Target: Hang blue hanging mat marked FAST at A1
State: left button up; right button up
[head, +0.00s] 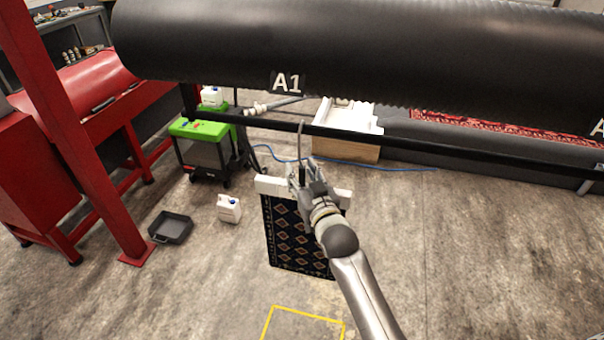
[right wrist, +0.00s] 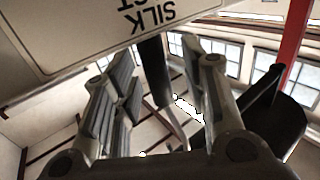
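The hanging mat (head: 285,235) is dark blue with tan diamonds and hangs from a white top bar (head: 270,185) with a thin upright hook (head: 301,140). My right gripper (head: 303,178) is at the bar's middle, closed around the dark stem below the hook. The hook's top overlaps the black rail (head: 400,146) in the head view; I cannot tell whether they touch. The A1 label (head: 287,83) is above the rail. In the right wrist view a white plate (right wrist: 90,35) reads SILK upside down; its other line is partly cut off. My left gripper is not in view.
A large black roller (head: 370,40) spans the top. A red frame (head: 75,130) stands at left. A green-topped cart (head: 205,150), a white jug (head: 229,208) and a dark tray (head: 171,228) are nearby. A yellow outline (head: 300,313) marks the floor. Right floor is clear.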

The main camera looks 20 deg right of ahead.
jog(key=shift+f, duration=0.2)
jog(key=shift+s, duration=0.3)
jog(key=s, duration=1.1)
jog(key=s+a+f+g+b, duration=0.1)
jog(key=s+f+g, duration=0.25)
jog(key=f, duration=0.95)
jog(key=s+f+n+g, duration=0.15)
jog(key=s+f, duration=0.25)
jog(key=f, duration=0.9)
jog(key=s+a+f+g+b, duration=0.1)
jog(key=s+f+g, duration=0.25)
jog(key=f, duration=1.05)
jog(key=s+d+f+g, duration=0.1)
jog(key=s+f+g, duration=0.1)
jog(key=s+f, duration=0.5)
jog(key=s+d+f+g+b, duration=0.1)
jog(key=s+f, duration=0.6)
jog(key=s, duration=0.9)
jog(key=s+d+f+g, duration=0.3)
jog(key=s+f+g, duration=0.2)
jog(key=s, duration=0.6)
notch_tip(320, 180, down, 3)
jog(key=shift+s+r+n+b, duration=0.15)
jog(key=shift+s+n+b, duration=0.15)
jog(key=shift+n+b, duration=0.1)
